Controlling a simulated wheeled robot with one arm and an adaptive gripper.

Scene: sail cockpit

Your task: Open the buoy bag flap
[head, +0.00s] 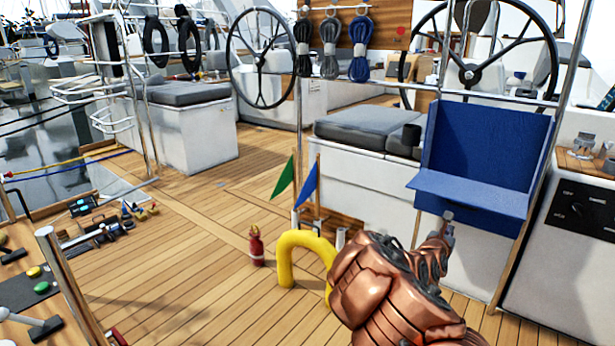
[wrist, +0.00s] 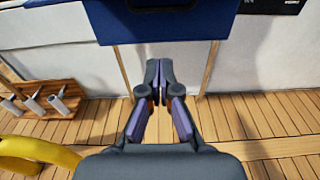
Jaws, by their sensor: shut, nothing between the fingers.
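The bag's lower front shows below the flap. My gripper (head: 447,216) is shut and empty, just below the flap's front edge in the head view; I cannot tell whether it touches the bag.
A yellow horseshoe buoy (head: 300,242) stands on the deck left of my arm. A white stove unit (head: 570,265) is at the right. Open deck lies to the left.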

